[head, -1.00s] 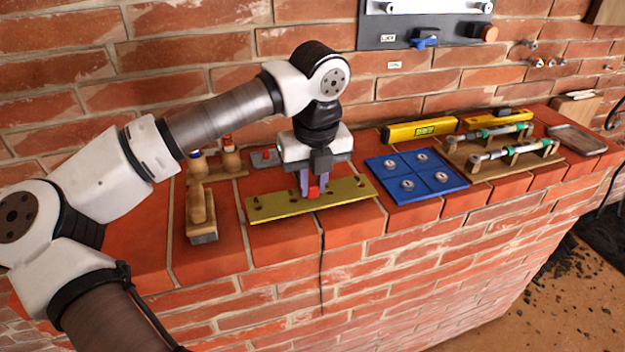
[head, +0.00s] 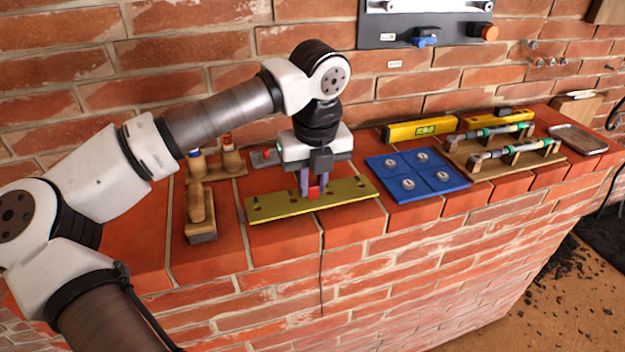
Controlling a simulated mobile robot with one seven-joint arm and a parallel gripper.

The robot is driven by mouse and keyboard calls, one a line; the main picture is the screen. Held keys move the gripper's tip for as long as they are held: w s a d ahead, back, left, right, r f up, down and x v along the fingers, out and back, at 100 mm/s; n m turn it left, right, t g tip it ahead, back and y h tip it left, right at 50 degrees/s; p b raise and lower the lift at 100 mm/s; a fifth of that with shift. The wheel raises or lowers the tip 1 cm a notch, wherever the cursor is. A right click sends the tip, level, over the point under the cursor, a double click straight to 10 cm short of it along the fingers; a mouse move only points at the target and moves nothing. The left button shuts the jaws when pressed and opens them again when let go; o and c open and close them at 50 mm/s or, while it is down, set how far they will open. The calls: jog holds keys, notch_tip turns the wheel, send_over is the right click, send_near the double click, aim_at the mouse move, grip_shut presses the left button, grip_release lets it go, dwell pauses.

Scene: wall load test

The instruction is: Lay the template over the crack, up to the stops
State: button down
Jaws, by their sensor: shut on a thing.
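The template, a long yellow-green plate with several holes (head: 285,205), lies level with or just above the brick ledge near its front edge; whether it touches the bricks is hard to tell. My gripper (head: 313,191) points down and is shut on the template's red grip at its middle. The crack (head: 322,262) shows as a dark line running down the front face of the wall from the ledge edge below the template. Its upper part is hidden by the template. I cannot make out the stops.
A wooden-handled brush (head: 200,222) lies left of the template. A blue tray with several round pieces (head: 408,192) lies close on the right. Farther right are yellow levels (head: 420,129), a wooden rack of tools (head: 500,160) and a metal tray (head: 577,139).

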jog(key=shift+f+b, duration=0.55)
jog(key=shift+b, duration=0.1)
jog(key=c, duration=1)
grip_release()
jog(key=shift+o, duration=0.2)
jog(key=shift+r+p, duration=1.95)
jog(key=shift+r, duration=1.6)
jog(key=shift+f, duration=0.1)
